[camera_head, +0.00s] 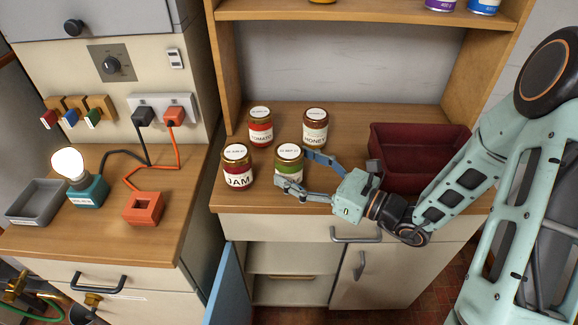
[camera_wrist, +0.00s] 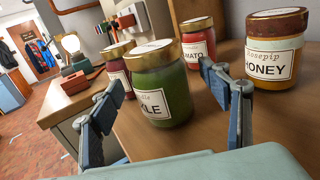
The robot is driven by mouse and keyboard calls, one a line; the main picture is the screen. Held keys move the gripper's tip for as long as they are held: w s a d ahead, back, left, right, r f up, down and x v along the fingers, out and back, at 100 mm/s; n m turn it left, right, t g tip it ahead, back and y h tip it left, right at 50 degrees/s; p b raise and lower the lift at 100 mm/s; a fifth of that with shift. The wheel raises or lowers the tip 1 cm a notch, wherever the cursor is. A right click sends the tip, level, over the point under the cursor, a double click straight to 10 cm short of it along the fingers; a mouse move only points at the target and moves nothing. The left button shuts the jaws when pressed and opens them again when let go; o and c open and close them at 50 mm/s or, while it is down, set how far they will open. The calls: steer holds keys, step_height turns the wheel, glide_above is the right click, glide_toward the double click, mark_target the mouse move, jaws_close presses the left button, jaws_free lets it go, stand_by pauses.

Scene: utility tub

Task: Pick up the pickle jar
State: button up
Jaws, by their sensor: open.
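The pickle jar (camera_wrist: 160,88) is green with a gold lid and a white label partly reading "KLE" in the wrist view. In the head view the pickle jar (camera_head: 289,161) stands upright at the front of the wooden counter, between the jam jar and my gripper. My gripper (camera_head: 299,172) comes in from the right. One finger lies in front of the jar and the other behind it. In the wrist view my gripper (camera_wrist: 167,85) is open, with the jar beyond and between the fingertips. I cannot tell whether a finger touches it.
The jam jar (camera_head: 237,166) stands close to the left. The tomato jar (camera_head: 260,127) and honey jar (camera_head: 315,127) stand behind. A dark red tub (camera_head: 374,172) sits to the right on the counter. A shelf (camera_head: 367,15) hangs above. A blue cabinet door (camera_head: 230,290) is open below.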

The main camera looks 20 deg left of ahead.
steer(key=shift+x, duration=1.2)
steer(key=c, duration=1.7)
steer(key=shift+o, duration=0.2)
steer(key=shift+r, duration=0.1)
